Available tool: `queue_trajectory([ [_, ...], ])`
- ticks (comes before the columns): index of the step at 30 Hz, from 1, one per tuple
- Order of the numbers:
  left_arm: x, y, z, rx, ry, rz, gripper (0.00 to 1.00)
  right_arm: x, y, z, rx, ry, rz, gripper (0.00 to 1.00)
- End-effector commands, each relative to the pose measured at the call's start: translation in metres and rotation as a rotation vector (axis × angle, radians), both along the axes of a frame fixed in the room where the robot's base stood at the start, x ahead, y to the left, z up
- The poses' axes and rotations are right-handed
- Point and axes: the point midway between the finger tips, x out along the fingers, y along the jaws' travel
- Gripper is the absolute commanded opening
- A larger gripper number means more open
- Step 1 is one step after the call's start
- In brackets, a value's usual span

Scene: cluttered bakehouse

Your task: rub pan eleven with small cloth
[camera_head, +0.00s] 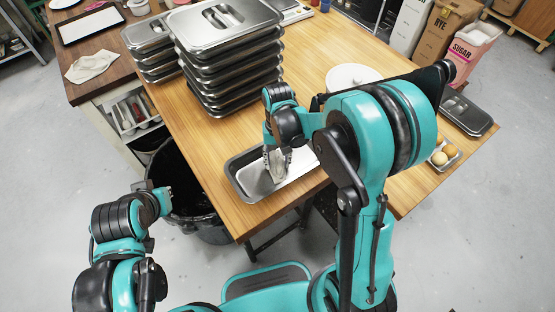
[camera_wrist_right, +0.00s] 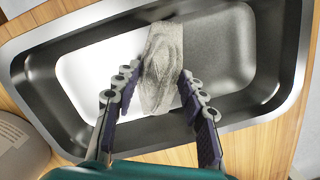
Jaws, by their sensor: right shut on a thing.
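The open metal pan (camera_head: 247,179) lies near the front edge of the wooden table; its interior fills much of the right wrist view (camera_wrist_right: 90,72). My right gripper (camera_head: 277,160) points down into the pan and is shut on a small greyish cloth (camera_wrist_right: 163,62). The cloth hangs between the fingers, over the pan floor; whether it presses on the floor is hard to tell. My right arm hides part of the pan's right side in the head view. My left gripper (camera_head: 160,198) hangs empty-looking left of the table, over a dark bin; its fingers are unclear.
A tall stack of lidded pans (camera_head: 228,60) stands behind the pan, with a shorter stack (camera_head: 150,45) beside it. A round white item (camera_head: 352,76) and a tray of eggs or buns (camera_head: 444,156) lie to the right. A black bin (camera_head: 190,200) stands below the table's left edge.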

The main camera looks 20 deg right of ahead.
Motion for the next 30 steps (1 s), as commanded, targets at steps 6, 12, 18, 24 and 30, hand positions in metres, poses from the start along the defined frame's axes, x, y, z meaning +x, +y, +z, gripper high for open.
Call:
queue_trajectory([
  [6,0.0,0.0,0.0,0.0,0.0,0.0,0.0,0.002,-0.007,0.0,0.0,0.0,-0.001,0.18],
  [12,0.0,0.0,-0.002,0.0,0.0,0.0,0.0,0.008,-0.025,0.001,0.0,0.0,-0.002,0.18],
  [18,0.0,0.0,-0.004,0.0,0.0,0.0,0.0,0.011,-0.035,0.001,0.0,0.0,0.0,0.18],
  [24,0.0,0.0,-0.008,0.0,0.0,0.0,0.0,0.01,-0.032,-0.002,0.0,0.0,0.001,0.18],
  [30,0.0,0.0,-0.011,0.0,0.0,0.0,0.0,0.005,-0.017,-0.003,0.002,0.0,0.004,0.18],
])
